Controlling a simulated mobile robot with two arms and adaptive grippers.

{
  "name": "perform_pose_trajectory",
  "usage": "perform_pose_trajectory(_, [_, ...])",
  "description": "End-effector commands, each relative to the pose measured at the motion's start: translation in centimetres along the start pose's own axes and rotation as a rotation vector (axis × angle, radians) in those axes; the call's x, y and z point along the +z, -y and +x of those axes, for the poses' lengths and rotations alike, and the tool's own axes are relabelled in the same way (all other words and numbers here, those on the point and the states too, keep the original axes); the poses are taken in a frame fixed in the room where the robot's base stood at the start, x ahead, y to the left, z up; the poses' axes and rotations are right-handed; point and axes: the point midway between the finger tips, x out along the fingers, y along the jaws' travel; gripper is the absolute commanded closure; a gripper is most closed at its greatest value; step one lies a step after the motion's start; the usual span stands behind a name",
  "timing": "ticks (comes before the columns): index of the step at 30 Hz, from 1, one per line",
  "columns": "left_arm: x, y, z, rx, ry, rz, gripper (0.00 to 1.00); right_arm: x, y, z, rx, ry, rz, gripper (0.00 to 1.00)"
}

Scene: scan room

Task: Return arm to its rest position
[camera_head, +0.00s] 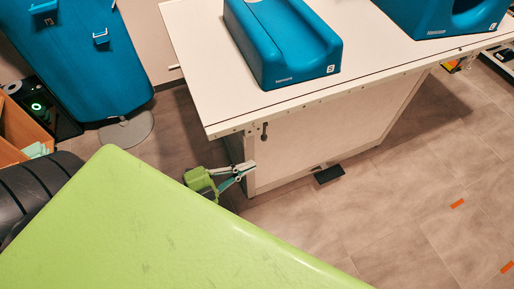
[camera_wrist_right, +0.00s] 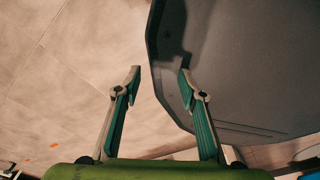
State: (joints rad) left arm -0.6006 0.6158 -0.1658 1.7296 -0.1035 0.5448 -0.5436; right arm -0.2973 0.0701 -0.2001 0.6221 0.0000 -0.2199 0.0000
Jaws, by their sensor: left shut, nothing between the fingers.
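My left gripper (camera_head: 248,169) shows in the head view beside the front left leg of the white table, low and close to it. Its fingers come together at the tips with nothing held. I cannot tell whether they touch the leg. The rest of my left arm is mostly hidden. My right gripper (camera_wrist_right: 160,79) shows in the right wrist view with its two fingers apart and nothing between them. It is not seen in the head view.
The white table (camera_head: 195,50) carries a blue moulded support (camera_head: 285,45) and another blue piece (camera_head: 435,15). A blue board (camera_head: 75,60) stands at the left near an orange box (camera_head: 22,125). Floor at the right is mostly clear. A dark grey panel (camera_wrist_right: 245,70) lies beyond my right fingers.

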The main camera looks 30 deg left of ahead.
Motion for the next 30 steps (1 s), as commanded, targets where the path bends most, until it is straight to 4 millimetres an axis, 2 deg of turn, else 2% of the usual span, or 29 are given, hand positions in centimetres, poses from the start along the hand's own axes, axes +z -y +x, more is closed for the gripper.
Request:
perform_pose_trajectory(20, [-0.1,0.2,-0.5,0.0,0.0,0.001,1.0,0.6,-1.0,-0.2,0.011,0.008,-0.005,0.62])
perform_pose_trajectory(30, [-3.0,4.8,-0.8,0.0,0.0,0.001,1.0,0.1,-1.0,-5.7,0.011,0.009,-0.005,0.62])
